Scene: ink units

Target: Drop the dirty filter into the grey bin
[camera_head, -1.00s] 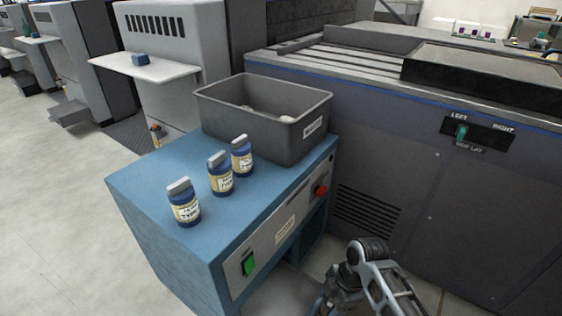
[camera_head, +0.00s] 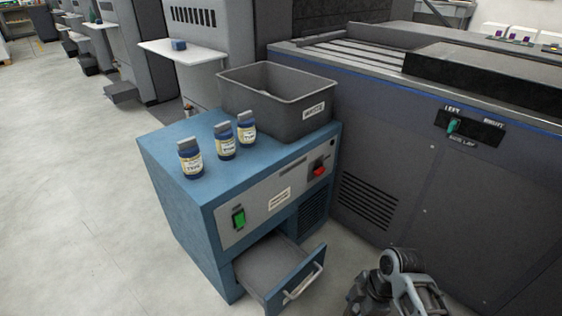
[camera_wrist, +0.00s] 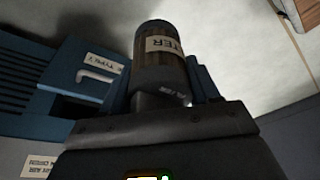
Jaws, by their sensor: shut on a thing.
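The dirty filter (camera_wrist: 160,60) is a dark brown cylinder with a pale label ending in "TER", in the middle of the wrist view. My gripper (camera_wrist: 163,92) is shut on it; the filter hides much of the fingers. In the head view only my arm shows at the bottom right, and gripper and filter are out of sight. The grey bin (camera_head: 262,112) is open-topped with a white label, on the back of the blue cabinet top. Its floor is mostly hidden. The filter is outside the bin.
A large dark machine (camera_head: 400,150) stands at right.

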